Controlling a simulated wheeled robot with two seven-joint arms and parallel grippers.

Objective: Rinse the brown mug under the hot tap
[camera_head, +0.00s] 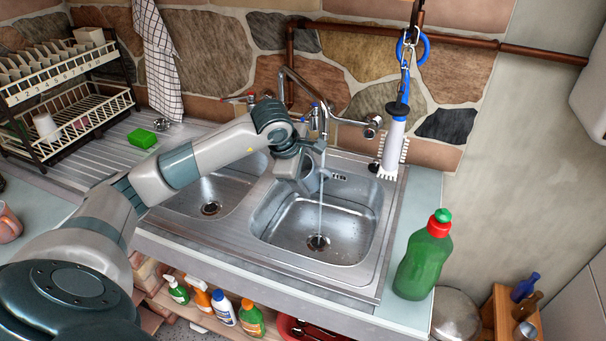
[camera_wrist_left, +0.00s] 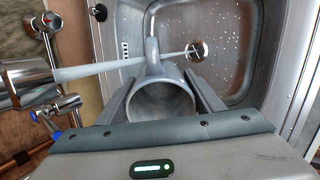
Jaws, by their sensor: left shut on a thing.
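My left gripper (camera_head: 304,163) is shut on a mug (camera_head: 309,183) and holds it over the right sink basin (camera_head: 345,212). In the left wrist view this mug (camera_wrist_left: 162,103) looks grey, not brown, with its open mouth facing the camera. The left gripper also shows there (camera_wrist_left: 162,100), a finger on each side. Water (camera_head: 321,205) runs from the spout to the drain. In the wrist view the stream (camera_wrist_left: 120,65) passes by the mug's handle; contact is unclear. A red-marked tap handle (camera_head: 240,98) is on the wall. A brownish-pink mug (camera_head: 8,223) stands at the left edge.
A green bottle (camera_head: 425,257) stands on the counter at right. A brush (camera_head: 393,145) hangs on the wall. A dish rack (camera_head: 75,112) and a green sponge (camera_head: 142,138) are at left. The left basin (camera_head: 215,190) is empty. Several bottles (camera_head: 223,308) stand below.

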